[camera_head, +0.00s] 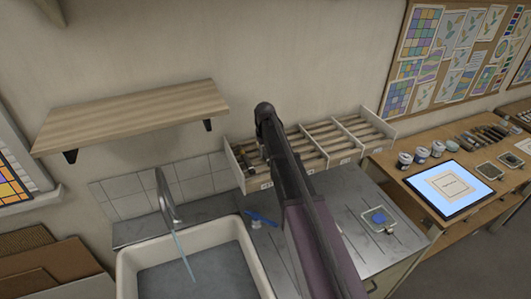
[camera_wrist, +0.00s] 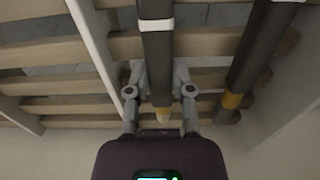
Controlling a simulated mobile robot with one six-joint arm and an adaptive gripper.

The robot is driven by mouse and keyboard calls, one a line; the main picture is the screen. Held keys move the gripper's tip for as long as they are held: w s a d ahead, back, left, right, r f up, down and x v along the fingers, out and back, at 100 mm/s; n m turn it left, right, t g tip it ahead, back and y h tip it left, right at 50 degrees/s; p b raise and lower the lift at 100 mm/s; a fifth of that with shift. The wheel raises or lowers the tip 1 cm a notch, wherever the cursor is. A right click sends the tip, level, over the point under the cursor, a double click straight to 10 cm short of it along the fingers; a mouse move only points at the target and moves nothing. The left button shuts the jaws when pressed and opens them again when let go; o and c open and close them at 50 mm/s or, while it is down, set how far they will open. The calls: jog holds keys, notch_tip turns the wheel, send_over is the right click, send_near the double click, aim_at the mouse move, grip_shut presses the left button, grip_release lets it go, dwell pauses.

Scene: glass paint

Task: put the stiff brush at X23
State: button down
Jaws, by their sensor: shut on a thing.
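A dark-handled brush (camera_wrist: 158,60) with a white band, an orange collar and a pale tip is between the fingers of my gripper (camera_wrist: 160,92) in the wrist view. The gripper is shut on it. The frames do not show whether it is the stiff brush. It lies over the slats of the wall rack (camera_wrist: 70,48). The rack (camera_head: 352,150) has several compartments in the head view, split by pale dividers. The labels on its front edge are too small to read, so X23 cannot be picked out. My arm hides the gripper in the head view.
A second dark brush (camera_wrist: 250,60) with an orange band lies to the right in the wrist view, near the rack's end wall. Below the rack are a metal counter (camera_head: 360,205) and a sink (camera_head: 195,270). A wooden shelf (camera_head: 130,115) is at the left.

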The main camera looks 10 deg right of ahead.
jog(key=shift+c, duration=2.1)
grip_release()
jog(key=o, duration=0.4)
jog(key=shift+s, duration=0.2)
